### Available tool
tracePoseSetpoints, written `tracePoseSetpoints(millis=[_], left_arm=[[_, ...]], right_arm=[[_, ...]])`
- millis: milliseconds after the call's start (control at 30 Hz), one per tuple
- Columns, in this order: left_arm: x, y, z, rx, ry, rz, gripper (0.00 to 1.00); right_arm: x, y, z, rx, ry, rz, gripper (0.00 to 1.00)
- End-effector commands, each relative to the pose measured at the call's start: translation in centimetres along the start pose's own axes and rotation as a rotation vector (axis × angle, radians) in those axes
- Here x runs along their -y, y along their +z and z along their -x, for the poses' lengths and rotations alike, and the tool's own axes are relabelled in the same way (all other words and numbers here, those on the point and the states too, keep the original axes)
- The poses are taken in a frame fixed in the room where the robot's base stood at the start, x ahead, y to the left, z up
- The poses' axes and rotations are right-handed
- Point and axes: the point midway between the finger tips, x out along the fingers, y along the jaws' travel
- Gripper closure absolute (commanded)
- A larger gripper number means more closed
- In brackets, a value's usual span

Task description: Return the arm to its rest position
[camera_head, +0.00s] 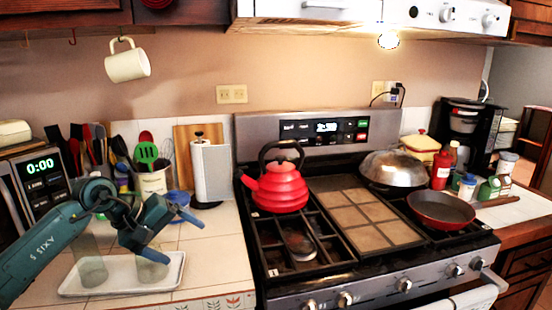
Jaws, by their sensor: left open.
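My left arm (45,247) comes in from the left, over the tiled counter. My left gripper (157,240) is open and empty at its end, in front of and above the white tray (130,288). Two clear glasses stand on the tray: one glass (92,268) at the left and one glass (152,268) at the right, below the gripper. The gripper covers part of the right glass, and I cannot tell whether they touch. My right gripper is not in view.
A microwave (38,183) stands at the left. Behind my gripper are a utensil crock (152,181), a blue item (180,203) and a paper towel holder (211,172). The stove to the right bears a red kettle (280,190) and a red pan (440,209). A white mug (127,65) hangs above.

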Motion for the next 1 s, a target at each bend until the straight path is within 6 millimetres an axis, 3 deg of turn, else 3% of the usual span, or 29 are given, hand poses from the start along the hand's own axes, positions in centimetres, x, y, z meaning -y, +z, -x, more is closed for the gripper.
tracePoseSetpoints(millis=[33,100,233,300,400,467,567,600,667,800,900,1000], left_arm=[[-0.9,3.3,-2.7,0.098,0.103,0.132,0.1],[-2.5,7.6,-5.2,0.252,0.256,0.384,0.1],[-5.1,13.8,-7.0,0.57,0.482,0.947,0.1],[-5.7,15.7,-7.1,0.751,0.567,1.283,0.1],[-5.1,17.0,-7.0,1.015,0.649,1.793,0.1],[-3.8,17.2,-7.1,1.175,0.679,2.11,0.1],[-0.1,17.6,-7.9,1.44,0.704,2.651,0.1],[1.9,17.9,-8.4,-1.366,-0.625,-2.535,0.1],[5.3,18.8,-9.3,-1.198,-0.499,-2.242,0.1],[13.4,23.1,-11.3,-0.849,-0.304,-1.594,0.1],[17.4,26.6,-12.1,-0.68,-0.237,-1.257,0.1],[19.8,29.2,-12.4,-0.576,-0.205,-1.039,0.1]], right_arm=[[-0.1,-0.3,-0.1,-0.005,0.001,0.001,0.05],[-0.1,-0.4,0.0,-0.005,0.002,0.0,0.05],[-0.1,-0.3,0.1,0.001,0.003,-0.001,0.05],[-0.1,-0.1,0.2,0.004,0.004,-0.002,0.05],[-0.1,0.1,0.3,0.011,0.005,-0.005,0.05],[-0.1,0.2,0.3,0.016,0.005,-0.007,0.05],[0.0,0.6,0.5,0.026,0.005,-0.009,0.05],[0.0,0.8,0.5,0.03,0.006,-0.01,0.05],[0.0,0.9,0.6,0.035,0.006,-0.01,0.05],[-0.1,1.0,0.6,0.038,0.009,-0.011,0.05],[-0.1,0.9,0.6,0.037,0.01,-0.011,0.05],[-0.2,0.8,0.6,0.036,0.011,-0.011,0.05]])
